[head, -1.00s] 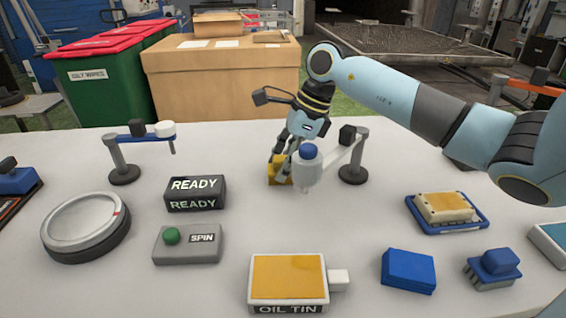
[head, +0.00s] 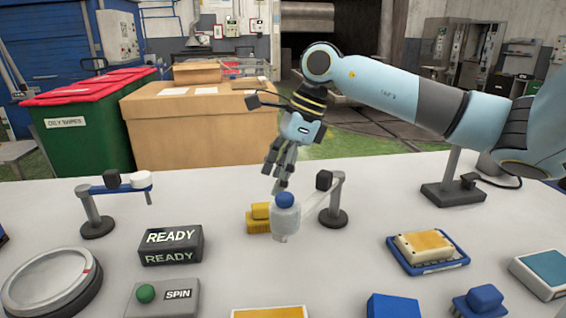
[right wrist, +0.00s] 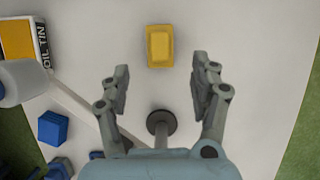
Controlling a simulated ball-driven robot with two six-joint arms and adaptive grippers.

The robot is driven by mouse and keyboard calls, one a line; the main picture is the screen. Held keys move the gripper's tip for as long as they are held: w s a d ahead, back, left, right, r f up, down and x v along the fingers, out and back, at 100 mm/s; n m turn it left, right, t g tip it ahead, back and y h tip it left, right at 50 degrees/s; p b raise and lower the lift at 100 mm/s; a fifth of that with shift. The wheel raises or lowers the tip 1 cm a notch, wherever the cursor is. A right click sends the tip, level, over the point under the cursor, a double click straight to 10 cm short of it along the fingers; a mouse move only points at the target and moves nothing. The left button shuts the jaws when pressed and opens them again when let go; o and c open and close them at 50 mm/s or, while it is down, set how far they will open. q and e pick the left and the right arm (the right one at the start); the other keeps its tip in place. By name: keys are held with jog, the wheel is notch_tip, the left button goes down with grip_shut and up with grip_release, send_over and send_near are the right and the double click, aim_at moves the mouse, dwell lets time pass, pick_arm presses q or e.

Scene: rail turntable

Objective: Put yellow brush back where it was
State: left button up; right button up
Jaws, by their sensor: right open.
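The yellow brush (head: 257,218) sits on the white table, partly hidden in the head view behind a hanging white nozzle with a blue cap (head: 285,215). In the right wrist view the yellow brush (right wrist: 160,46) lies whole and alone on the tabletop, just beyond the fingertips. My right gripper (head: 280,187) is above the brush and apart from it. In the right wrist view my right gripper (right wrist: 160,78) is open, with nothing between its fingers. My left gripper is not in view.
The nozzle's post (head: 334,205) stands close right of the brush. A second arm on a post (head: 97,222), a READY sign (head: 171,246), a SPIN button box (head: 165,298) and a round turntable (head: 48,284) are left. A sponge-like block on a blue tray (head: 447,266) is right.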

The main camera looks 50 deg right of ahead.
jog(key=shift+v, duration=1.75)
